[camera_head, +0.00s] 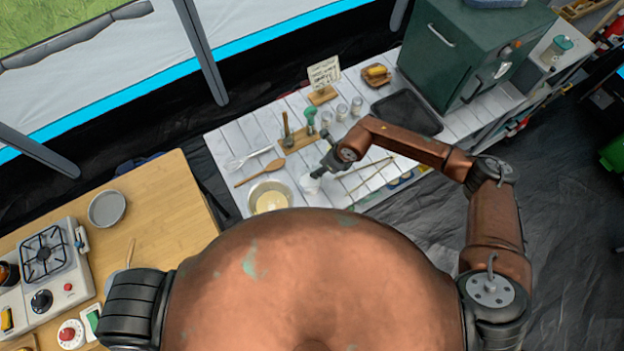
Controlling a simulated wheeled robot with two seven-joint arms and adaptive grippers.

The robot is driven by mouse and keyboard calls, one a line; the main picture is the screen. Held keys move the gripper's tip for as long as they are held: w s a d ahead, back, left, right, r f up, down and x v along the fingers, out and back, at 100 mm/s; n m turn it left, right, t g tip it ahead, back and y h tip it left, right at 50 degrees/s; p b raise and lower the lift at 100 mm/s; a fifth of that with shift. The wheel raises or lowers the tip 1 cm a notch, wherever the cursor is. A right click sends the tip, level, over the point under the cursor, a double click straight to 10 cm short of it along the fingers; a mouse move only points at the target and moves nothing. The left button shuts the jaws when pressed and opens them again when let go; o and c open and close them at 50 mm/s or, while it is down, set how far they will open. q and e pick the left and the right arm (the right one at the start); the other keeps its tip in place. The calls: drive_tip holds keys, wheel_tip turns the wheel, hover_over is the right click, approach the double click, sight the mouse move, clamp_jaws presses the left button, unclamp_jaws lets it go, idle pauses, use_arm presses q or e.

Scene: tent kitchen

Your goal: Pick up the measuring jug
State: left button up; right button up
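A small, pale, clear vessel (311,184), which looks like the measuring jug, stands on the white slatted table (232,140) right of a metal bowl. My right arm reaches in from the right, and my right gripper (320,172) is at the vessel's upper edge. The gripper covers part of the vessel. At this size I cannot tell whether the fingers touch it or are closed on it. My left gripper is not in view.
Several small jars (341,110), a black tray (407,112) and a green oven (466,50) stand farther back.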

clamp_jaws()
drive_tip(key=shift+r, duration=0.2)
idle(0.6)
drive_tip(key=shift+r+b, duration=0.3)
drive_tip(key=shift+r, duration=0.35)
drive_tip(key=s+a+r+b, duration=0.2)
drive_tip(key=s+a+r, duration=0.1)
drive_tip(key=s+r, duration=0.8)
drive_tip(key=shift+s+a+r, duration=0.2)
drive_tip(key=shift+s+a, duration=0.2)
drive_tip(key=shift+s, duration=0.75)
idle(0.6)
